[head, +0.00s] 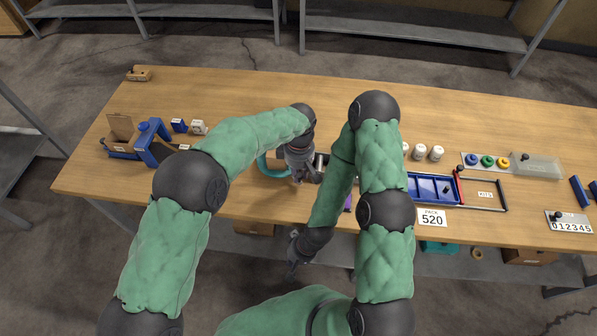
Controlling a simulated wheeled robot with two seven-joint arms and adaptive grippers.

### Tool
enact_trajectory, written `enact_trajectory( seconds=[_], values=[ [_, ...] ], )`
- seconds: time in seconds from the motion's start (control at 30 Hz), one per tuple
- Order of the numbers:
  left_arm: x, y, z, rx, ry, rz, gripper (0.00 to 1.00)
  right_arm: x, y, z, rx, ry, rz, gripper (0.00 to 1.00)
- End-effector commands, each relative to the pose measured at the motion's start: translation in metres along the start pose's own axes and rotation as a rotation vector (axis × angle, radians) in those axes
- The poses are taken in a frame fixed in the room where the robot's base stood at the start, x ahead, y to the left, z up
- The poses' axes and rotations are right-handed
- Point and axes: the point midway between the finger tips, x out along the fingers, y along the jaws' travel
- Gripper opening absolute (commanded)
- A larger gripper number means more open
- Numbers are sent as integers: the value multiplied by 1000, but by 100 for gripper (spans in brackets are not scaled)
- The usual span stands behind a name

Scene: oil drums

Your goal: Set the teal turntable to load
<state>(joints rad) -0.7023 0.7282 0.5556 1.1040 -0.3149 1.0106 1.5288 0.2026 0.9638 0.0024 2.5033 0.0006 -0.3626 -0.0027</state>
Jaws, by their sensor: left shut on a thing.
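The teal turntable (263,168) lies near the front middle of the table, and only its left rim shows as a teal curve. My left arm and gripper hide the rest, so its setting and any labels cannot be read. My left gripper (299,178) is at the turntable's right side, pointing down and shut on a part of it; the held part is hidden. My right gripper (292,266) hangs in front of the table's front edge, apart from the turntable. Its fingers are too dark and small to tell open from shut.
A blue stand (152,143) and small boxes are at the left. The table's back middle is clear.

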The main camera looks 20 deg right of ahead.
Motion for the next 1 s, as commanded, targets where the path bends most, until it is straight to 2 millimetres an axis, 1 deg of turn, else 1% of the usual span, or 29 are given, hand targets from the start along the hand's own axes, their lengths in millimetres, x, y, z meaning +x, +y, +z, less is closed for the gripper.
enact_trajectory(
  seconds=[0.07,0.1,0.17,0.2,0.5,0.63,0.77,1.0],
  values=[
    [-2,2,-1,-1,1,8,0,0,0,0,0,0,0,0],
    [-2,2,-1,-1,1,8,25,0,0,0,0,0,0,0],
    [-2,2,-1,-1,1,8,42,0,0,0,0,0,0,0],
    [-2,2,0,-1,1,8,46,0,0,0,0,0,0,0],
    [-1,1,0,0,0,4,46,0,0,0,0,0,0,0],
    [-9,1,0,0,1,5,46,0,0,0,0,0,0,0],
    [-27,2,0,-1,1,7,46,0,0,0,0,0,0,0],
    [-75,2,0,0,1,8,46,0,0,0,0,0,0,0]
  ],
)
